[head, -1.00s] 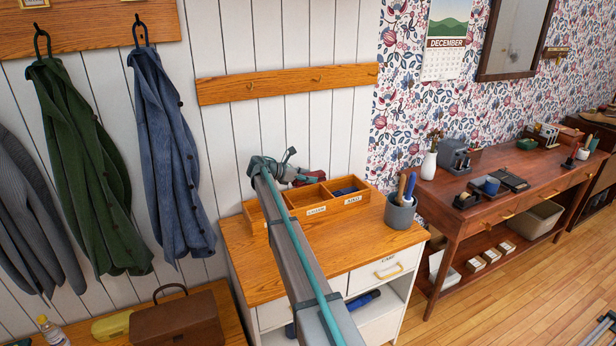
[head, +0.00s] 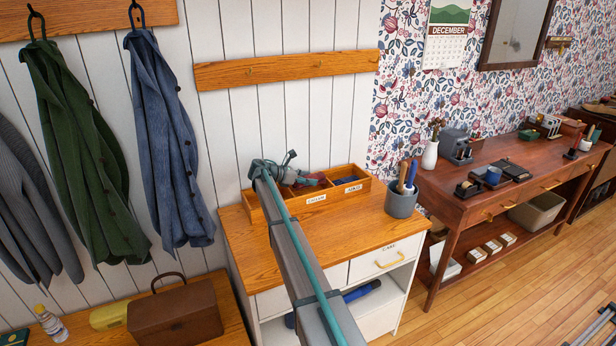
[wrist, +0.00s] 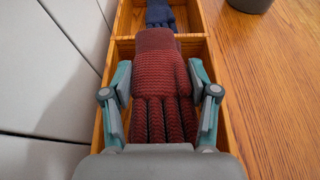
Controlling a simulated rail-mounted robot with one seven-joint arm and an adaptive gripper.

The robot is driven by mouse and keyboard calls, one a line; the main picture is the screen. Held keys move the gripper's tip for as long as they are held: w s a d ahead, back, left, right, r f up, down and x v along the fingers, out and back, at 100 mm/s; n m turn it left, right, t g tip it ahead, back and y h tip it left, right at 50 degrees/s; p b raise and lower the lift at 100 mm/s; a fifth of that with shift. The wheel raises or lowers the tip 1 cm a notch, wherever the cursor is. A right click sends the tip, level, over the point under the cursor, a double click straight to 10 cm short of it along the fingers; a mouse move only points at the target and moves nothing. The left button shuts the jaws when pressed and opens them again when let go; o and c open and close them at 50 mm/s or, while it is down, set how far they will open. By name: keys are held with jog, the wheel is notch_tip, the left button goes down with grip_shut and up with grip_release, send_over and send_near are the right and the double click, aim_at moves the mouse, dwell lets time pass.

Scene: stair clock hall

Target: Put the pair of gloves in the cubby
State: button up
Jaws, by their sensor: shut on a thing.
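My gripper (wrist: 160,72) is shut on a pair of maroon knitted gloves (wrist: 155,75), with a finger at each side. The fingers of the gloves point toward my palm and the cuff points away. The gloves (head: 312,180) are at the middle section of the wooden cubby box (head: 380,190), which stands on a cabinet top. In the wrist view the box's side walls (wrist: 225,115) lie on both sides of my gripper, and the cuff reaches the divider. I cannot tell whether the gloves touch the bottom. My arm hides part of the box.
Dark blue gloves (wrist: 160,14) lie in the far right compartment. A grey cup (head: 401,203) with tools stands right of the box. The white panelled wall (head: 235,125) is close behind it. The cabinet top (head: 352,228) in front is clear.

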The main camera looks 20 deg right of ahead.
jog(key=shift+f, duration=0.1)
jog(key=o, duration=1.2)
jog(key=shift+r+p, duration=3.35)
jog(key=shift+r, duration=2.2)
